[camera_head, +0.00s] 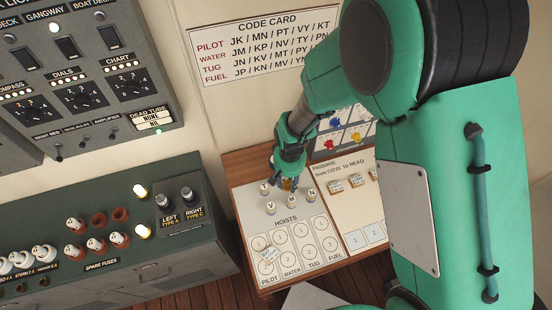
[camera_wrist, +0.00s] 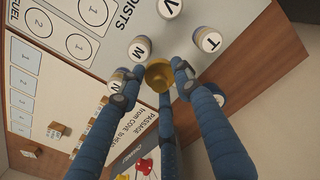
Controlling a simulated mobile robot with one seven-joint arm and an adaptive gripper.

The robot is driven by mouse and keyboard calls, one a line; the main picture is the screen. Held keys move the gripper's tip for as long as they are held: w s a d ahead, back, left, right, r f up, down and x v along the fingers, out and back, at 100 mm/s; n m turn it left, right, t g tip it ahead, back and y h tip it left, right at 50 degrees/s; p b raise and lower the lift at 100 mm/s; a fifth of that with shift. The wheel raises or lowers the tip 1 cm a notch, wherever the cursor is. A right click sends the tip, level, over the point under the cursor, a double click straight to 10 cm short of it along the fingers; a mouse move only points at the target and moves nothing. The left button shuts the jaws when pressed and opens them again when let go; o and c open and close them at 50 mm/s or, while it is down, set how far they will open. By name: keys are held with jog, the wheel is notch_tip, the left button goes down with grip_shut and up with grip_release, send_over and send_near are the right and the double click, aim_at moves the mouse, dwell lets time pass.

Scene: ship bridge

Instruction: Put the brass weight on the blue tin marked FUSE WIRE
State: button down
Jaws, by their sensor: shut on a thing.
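The brass weight (camera_wrist: 159,74) shows in the wrist view as a round gold-coloured piece between the fingertips of my gripper (camera_wrist: 154,90). My gripper is shut on it. In the head view, my gripper (camera_head: 288,170) points down over the back of the hoists board, and a bit of the brass weight (camera_head: 287,185) shows below the fingers. I cannot tell whether the weight touches the board. No blue tin marked FUSE WIRE shows in either view.
Lettered pegs, such as V (camera_head: 270,208) and M (camera_wrist: 139,48), stand close around my gripper on the hoists board (camera_head: 245,207). The passage board (camera_head: 345,210) with small blocks lies to the right. A green fuse cabinet (camera_head: 110,275) stands left. A wall carries the code card (camera_head: 265,50).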

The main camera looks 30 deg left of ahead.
jog(key=w+a, duration=0.3)
jog(key=w, duration=0.1)
jog(key=w+a+f, duration=0.1)
jog(key=w+a, duration=0.3)
jog(key=w+a+p, duration=0.1)
jog(key=w+a, duration=0.2)
jog(key=w, duration=0.1)
jog(key=shift+a+f, duration=0.2)
jog(key=shift+a, duration=0.2)
jog(key=shift+s+f+p, duration=0.1)
jog(key=shift+f+p, duration=0.2)
jog(key=shift+f, duration=1.45)
jog(key=shift+f, duration=0.2)
jog(key=c, duration=1.2)
grip_release()
jog(key=shift+r, duration=0.2)
jog(key=shift+r+b, duration=0.4)
jog(key=shift+r, duration=5.6)
